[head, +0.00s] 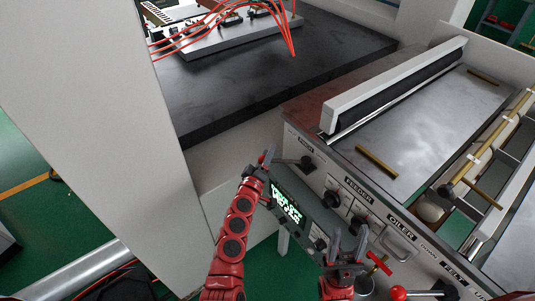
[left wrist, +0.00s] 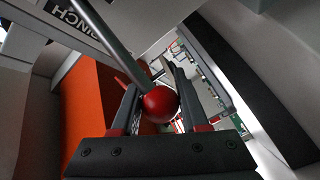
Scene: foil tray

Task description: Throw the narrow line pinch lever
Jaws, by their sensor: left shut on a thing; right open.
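The pinch lever (head: 289,160) is a thin metal rod on a dark pivot (head: 308,164) under the "PINCH" label (head: 306,145) on the machine's front panel. The rod points left from the pivot. In the left wrist view the rod (left wrist: 108,36) ends in a red ball knob (left wrist: 160,104), which sits between my two fingers. My left gripper (head: 267,157) is shut on this knob, and in the head view it mostly hides it. My right gripper (head: 348,243) is open and empty in front of the panel, lower right, apart from the pinch lever.
A dark panel with green display text (head: 287,204) is close beside my left arm. Knobs and a handle (head: 400,246) stick out under the "FEEDER" and "OILER" labels. Another red ball knob (head: 398,292) and a red handle (head: 379,263) are near my right gripper.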

